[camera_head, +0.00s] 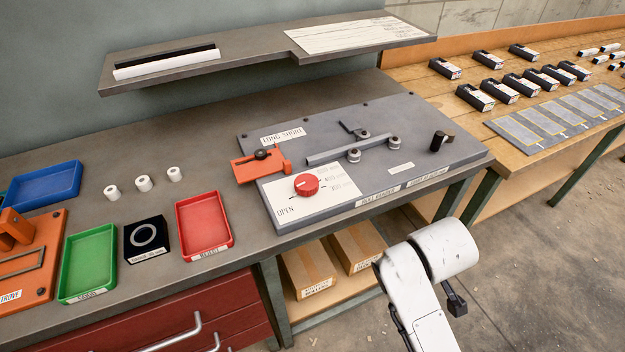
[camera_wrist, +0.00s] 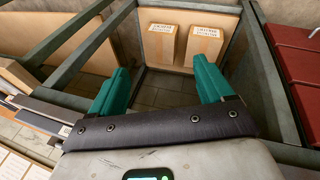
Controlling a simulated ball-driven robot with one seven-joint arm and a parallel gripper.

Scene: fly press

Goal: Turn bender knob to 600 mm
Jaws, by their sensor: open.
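The red round bender knob (camera_head: 306,184) sits on a white dial plate (camera_head: 335,187) at the front left of the grey bender plate (camera_head: 430,170). "OPEN" is printed at the dial's lower left, and several small mm labels stand to the right of the knob. A small pale mark shows on the knob, but I cannot tell where it points. My gripper (camera_wrist: 160,66) shows in the wrist view with two teal fingers spread wide and nothing between them. It faces the space under the bench, away from the knob. The knob is not in the wrist view.
Two cardboard boxes (camera_head: 310,267) stand on the shelf under the bench. An orange clamp (camera_head: 262,165) and a rail with rollers (camera_head: 352,148) sit near the knob. Red (camera_head: 204,224) and green (camera_head: 90,263) trays lie to the left. A shelf (camera_head: 250,52) overhangs the back.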

